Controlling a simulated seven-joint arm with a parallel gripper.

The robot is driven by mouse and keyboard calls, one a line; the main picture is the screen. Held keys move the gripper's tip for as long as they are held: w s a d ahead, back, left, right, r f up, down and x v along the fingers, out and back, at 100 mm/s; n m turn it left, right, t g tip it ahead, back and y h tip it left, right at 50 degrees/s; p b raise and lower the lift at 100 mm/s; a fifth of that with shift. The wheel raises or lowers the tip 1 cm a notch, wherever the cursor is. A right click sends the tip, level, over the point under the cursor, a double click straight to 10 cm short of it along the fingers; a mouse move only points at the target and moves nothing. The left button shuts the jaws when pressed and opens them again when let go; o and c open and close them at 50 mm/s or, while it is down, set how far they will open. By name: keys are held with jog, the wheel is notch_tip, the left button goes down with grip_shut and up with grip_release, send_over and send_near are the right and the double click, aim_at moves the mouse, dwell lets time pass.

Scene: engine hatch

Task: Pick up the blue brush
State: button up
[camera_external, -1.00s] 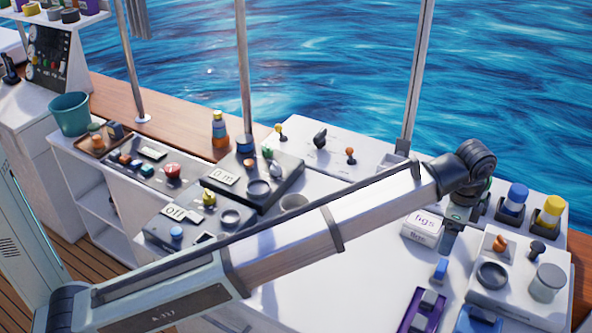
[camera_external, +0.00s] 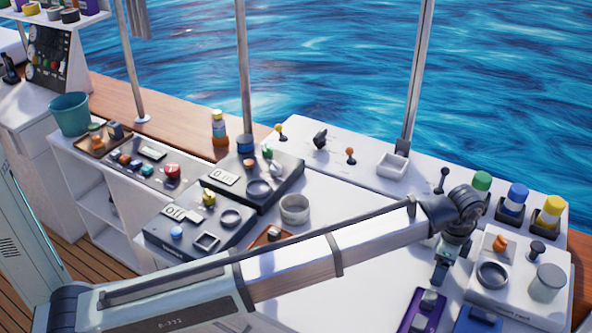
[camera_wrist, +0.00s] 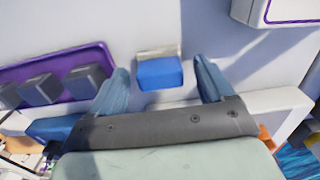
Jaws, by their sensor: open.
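The blue brush (camera_wrist: 160,73) lies on the white counter in the wrist view, with a blue block-like front and a pale strip behind it. My gripper (camera_wrist: 160,68) is open, with one blue-grey finger on each side of the brush and a gap to both. Nothing is held. In the external view my gripper (camera_external: 440,275) points down low over the counter and hides the brush.
A purple tray (camera_external: 421,311) with grey blocks lies close beside my gripper, and shows in the wrist view (camera_wrist: 52,73). A white panel (camera_external: 520,290) with knobs and a ring stands right of it. A white box (camera_wrist: 280,10) with a purple outline is nearby.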

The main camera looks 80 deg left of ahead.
jog(key=shift+f, duration=0.1)
jog(key=shift+c, duration=0.2)
jog(key=c, duration=1)
jog(key=shift+c, duration=0.2)
